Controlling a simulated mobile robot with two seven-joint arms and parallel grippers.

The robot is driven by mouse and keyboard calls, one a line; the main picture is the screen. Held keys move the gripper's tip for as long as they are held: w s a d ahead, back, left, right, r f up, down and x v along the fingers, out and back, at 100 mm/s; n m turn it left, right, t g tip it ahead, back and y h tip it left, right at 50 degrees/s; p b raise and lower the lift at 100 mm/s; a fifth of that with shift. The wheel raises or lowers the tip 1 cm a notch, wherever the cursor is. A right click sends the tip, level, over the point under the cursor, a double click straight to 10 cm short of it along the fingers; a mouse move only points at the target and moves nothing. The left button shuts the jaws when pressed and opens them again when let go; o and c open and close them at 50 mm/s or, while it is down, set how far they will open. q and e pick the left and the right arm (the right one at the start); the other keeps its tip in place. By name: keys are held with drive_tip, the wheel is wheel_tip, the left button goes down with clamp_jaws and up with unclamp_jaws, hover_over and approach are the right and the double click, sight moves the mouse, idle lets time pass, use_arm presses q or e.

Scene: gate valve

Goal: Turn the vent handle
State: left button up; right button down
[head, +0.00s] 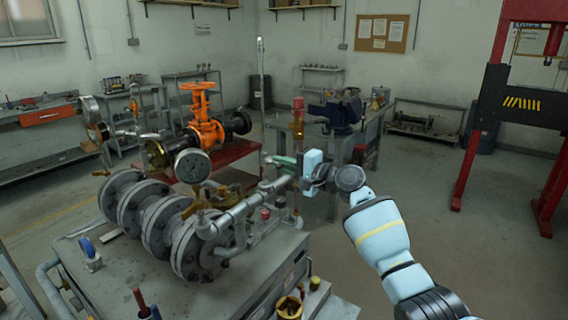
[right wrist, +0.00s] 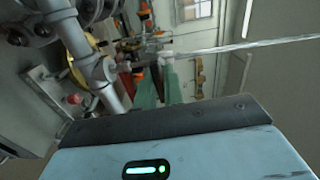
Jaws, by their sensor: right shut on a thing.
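My right gripper (head: 284,161) reaches in from the right with its pale blue body beside the pipework. Its two green fingers (right wrist: 160,88) point away in the right wrist view and are shut on a small part at the foot of a thin upright tube (head: 262,85). I take that part to be the vent handle; the fingers mostly hide it, and its angle cannot be told. The tube also shows in the right wrist view (right wrist: 240,47), running to the right. My left gripper is not in view.
A grey flanged pipe assembly (head: 160,222) with a round gauge (head: 192,166) stands on the steel bench (head: 125,285). An orange valve (head: 205,120) is behind it. Open floor (head: 440,240) lies to the right.

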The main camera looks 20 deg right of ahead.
drive_tip(key=shift+m, duration=0.3)
drive_tip(key=c, duration=1.5)
unclamp_jaws()
drive_tip(key=v, duration=0.8)
drive_tip(key=shift+p, duration=0.35)
drive_tip(key=shift+w, duration=0.1)
